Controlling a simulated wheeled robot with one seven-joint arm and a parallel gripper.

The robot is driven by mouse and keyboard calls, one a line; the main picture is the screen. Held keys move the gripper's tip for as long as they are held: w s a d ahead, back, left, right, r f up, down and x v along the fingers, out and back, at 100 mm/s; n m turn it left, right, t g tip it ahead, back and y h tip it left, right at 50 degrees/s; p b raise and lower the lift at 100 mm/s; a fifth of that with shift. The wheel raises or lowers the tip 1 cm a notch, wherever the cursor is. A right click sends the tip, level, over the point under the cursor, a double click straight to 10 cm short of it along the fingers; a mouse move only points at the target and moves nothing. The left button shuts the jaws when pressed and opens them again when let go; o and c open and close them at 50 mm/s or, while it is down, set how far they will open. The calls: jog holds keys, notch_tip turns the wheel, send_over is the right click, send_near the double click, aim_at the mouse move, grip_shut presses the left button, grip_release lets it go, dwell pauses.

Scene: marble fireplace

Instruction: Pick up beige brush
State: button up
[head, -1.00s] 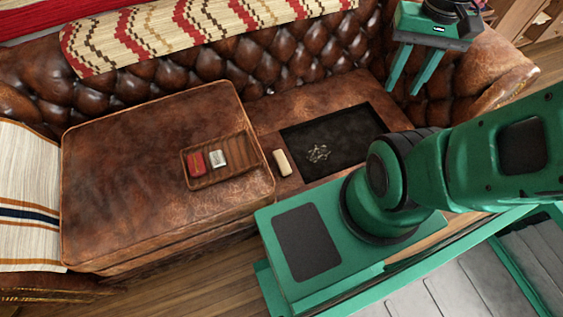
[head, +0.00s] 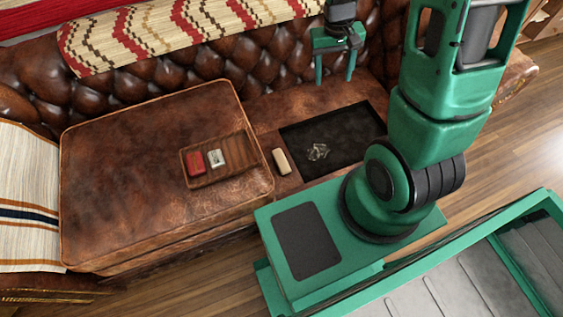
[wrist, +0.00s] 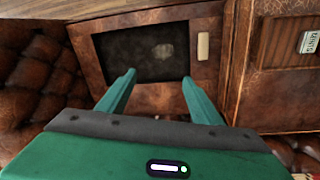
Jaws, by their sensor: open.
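The beige brush (head: 282,161) is a small pale block on the brown leather seat, between the raised cushion and the black tray. In the wrist view the brush (wrist: 203,46) lies just right of the tray, beyond my right finger. My gripper (head: 334,80) is open and empty, above the seat near the sofa back, behind the black tray. In the wrist view its two green fingers (wrist: 158,80) point toward the tray and stand apart from the brush.
The black tray (head: 350,125) holds a small clear or silvery item (head: 318,151). A wooden tray (head: 240,170) on the raised leather cushion (head: 120,150) holds a red box (head: 196,163) and a white tin (head: 216,159). The tufted sofa back (head: 270,60) rises behind my gripper.

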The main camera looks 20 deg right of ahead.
jog(key=w+a+f+n, duration=0.1)
jog(key=w+a+f, duration=0.2)
jog(key=f, duration=0.5)
jog(key=w+a+f+n, duration=0.15)
jog(key=a+f, duration=0.25)
jog(key=f, duration=0.4)
jog(key=y, duration=0.1)
send_near(281, 160)
jog(key=shift+w+d+f+n, duration=0.1)
jog(key=shift+w+d+n, duration=0.1)
jog(key=shift+w+n, duration=0.1)
notch_tip(281, 160, down, 5)
jog(key=shift+r, duration=0.1)
jog(key=f, duration=0.4)
jog(key=shift+s, duration=0.35)
jog(key=shift+f, duration=0.6)
jog(key=c, duration=1.2)
